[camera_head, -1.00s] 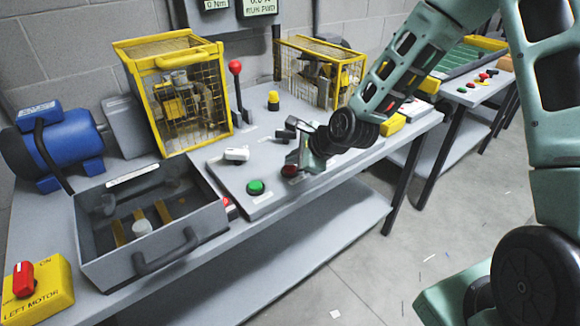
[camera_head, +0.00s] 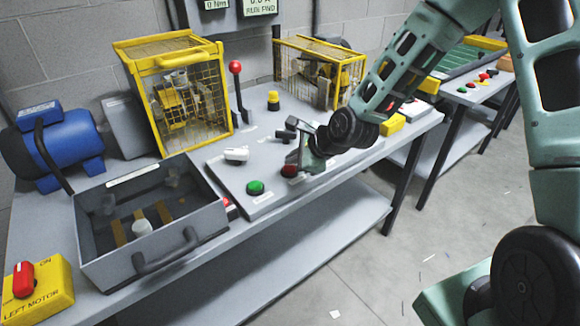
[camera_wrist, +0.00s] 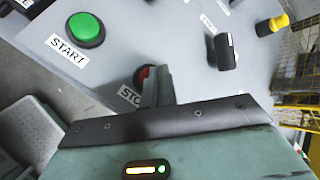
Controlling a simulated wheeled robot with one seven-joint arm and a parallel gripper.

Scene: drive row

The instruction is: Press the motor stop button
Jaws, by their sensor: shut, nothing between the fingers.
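The red stop button (camera_head: 289,171) sits at the front of the grey control panel, right of the green start button (camera_head: 255,187). My gripper (camera_head: 297,156) is shut and empty, with its fingertips at or just above the red button; I cannot tell whether they touch it. In the wrist view the finger (camera_wrist: 157,84) hides most of the red button (camera_wrist: 142,75) and part of its "STOP" label (camera_wrist: 129,95). The green button (camera_wrist: 86,29), labelled "START", is clear of the finger.
Yellow cages (camera_head: 173,95) stand behind. An open grey box (camera_head: 150,235) and blue motor (camera_head: 55,150) are at left.

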